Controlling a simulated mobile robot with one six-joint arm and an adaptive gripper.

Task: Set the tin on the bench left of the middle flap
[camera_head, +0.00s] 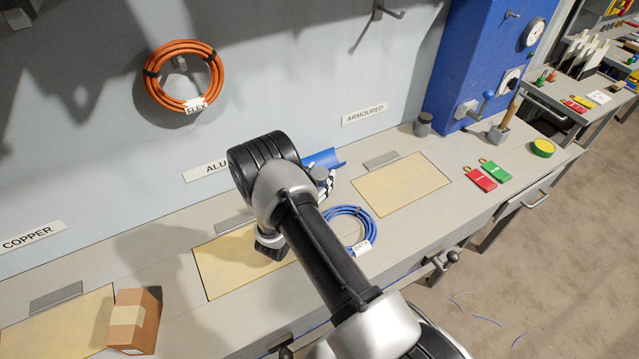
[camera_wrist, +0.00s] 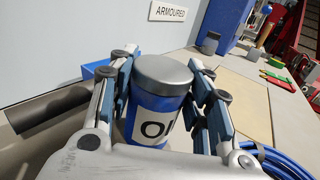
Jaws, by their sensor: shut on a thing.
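A blue tin (camera_wrist: 158,108) with a grey lid and a white label with dark letters stands upright between the fingers of my gripper (camera_wrist: 161,78) in the wrist view. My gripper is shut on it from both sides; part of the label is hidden. In the head view my arm hides most of the gripper and tin. The middle flap (camera_head: 222,270) is a pale yellow panel in the bench (camera_head: 200,318), partly covered by my arm. My gripper is to the right of this flap, near the back. I cannot tell the tin's height above the bench.
A cardboard box (camera_head: 135,320) stands left of the middle flap, by the left flap (camera_head: 60,328). Bare bench lies between box and middle flap. A blue cable coil (camera_head: 345,211) lies right of my arm, near the right flap (camera_head: 400,184). A blue trough (camera_head: 325,158) is behind my gripper.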

